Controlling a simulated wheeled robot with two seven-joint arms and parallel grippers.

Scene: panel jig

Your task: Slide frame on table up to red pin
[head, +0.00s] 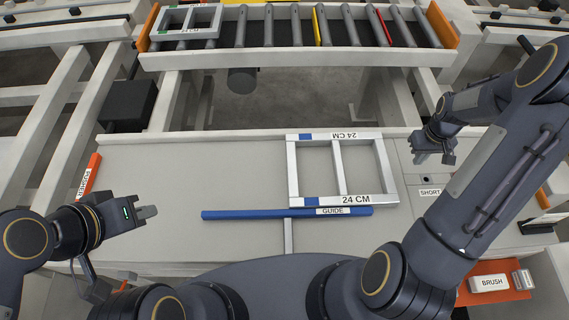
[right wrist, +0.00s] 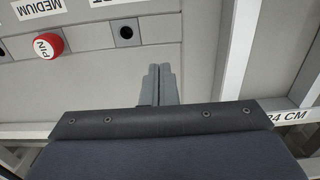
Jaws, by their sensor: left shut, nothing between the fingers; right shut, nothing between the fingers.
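The frame (head: 292,170), a pale metal rectangle with a crossbar, blue marks and "24 CM" labels, lies on the table (head: 190,170) right of centre. Its near rail is beside the blue guide bar (head: 255,214); I cannot tell whether they touch. Part of the frame shows at the right of the right wrist view (right wrist: 290,117). The red pin (right wrist: 48,46) stands by the "MEDIUM" label in the right wrist view; I cannot make it out in the head view. My right gripper (head: 447,158) is shut and empty, right of the frame. My left gripper (head: 150,212) is shut and empty, left of the guide.
A roller conveyor (head: 270,30) at the back carries a smaller frame (head: 187,37). An orange pusher (head: 88,178) is at the table's left edge. A hole (right wrist: 126,32) is right of the pin. A brush block (head: 489,284) lies front right. The table left of the frame is clear.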

